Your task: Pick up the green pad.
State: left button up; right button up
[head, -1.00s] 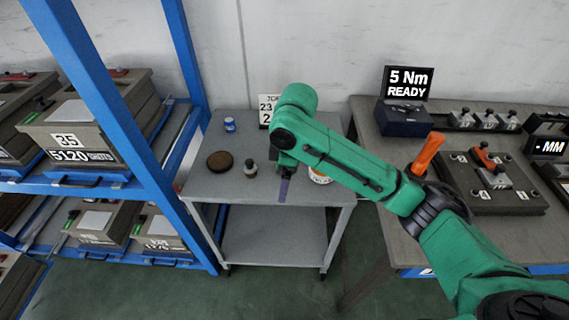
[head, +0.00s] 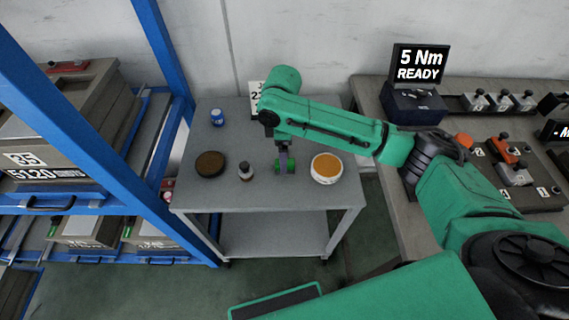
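The green pad (head: 278,167) is a small green shape on the grey table, showing on both sides of my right gripper's dark finger. The finger hides its middle. My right gripper (head: 285,168) points down at the pad, seen edge-on, so its opening and any hold on the pad cannot be told. The pad appears at table height. My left gripper is not in view.
On the grey table (head: 230,195) stand a brown round lid (head: 210,163), a small dark bottle (head: 245,171), a blue-and-white can (head: 217,117) and a white tub with orange contents (head: 327,168). A blue rack (head: 165,55) stands left. A workbench (head: 385,145) stands right.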

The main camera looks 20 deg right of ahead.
jog(key=f, duration=0.4)
jog(key=shift+d+f, duration=0.25)
jog(key=shift+d, duration=0.05)
jog(key=shift+f, duration=0.5)
jog(key=shift+w, duration=0.1)
jog(key=c, duration=0.4)
grip_shut()
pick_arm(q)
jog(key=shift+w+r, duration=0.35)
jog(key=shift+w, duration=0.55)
pick_arm(e)
jog(key=shift+r, duration=0.1)
pick_arm(q)
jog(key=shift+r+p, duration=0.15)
jog(key=shift+p, duration=0.25)
pick_arm(e)
notch_tip(320, 180, up, 20)
